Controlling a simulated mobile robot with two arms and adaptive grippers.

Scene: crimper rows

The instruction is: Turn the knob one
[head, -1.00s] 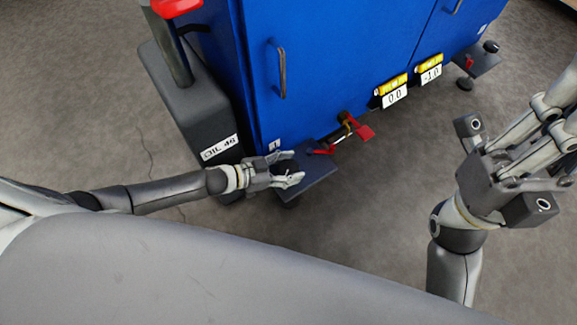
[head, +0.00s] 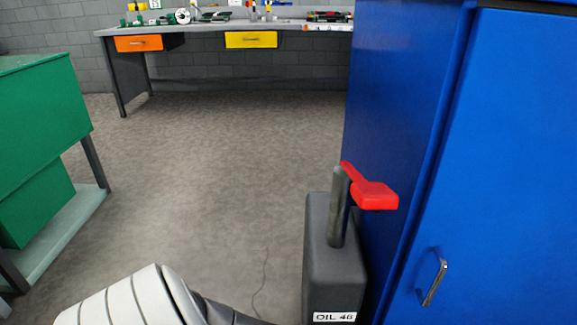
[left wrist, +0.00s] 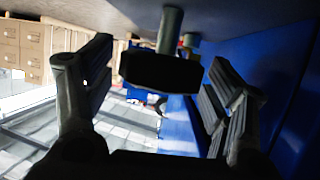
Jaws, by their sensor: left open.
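In the left wrist view, a black knob (left wrist: 160,72) on a grey stem hangs below a grey surface (left wrist: 250,18). My left gripper (left wrist: 159,54) is open, with one finger on each side of the knob. I see gaps between the fingers and the knob, so it is not clasped. Any number marking on the knob is not visible. The head view shows neither the knob nor either gripper now.
In the head view a blue cabinet (head: 510,150) with a handle (head: 434,280) fills the right. Beside it stands a grey oil unit (head: 333,262) with a red lever (head: 374,195). A green cabinet (head: 40,115) is at left, a workbench (head: 205,30) behind.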

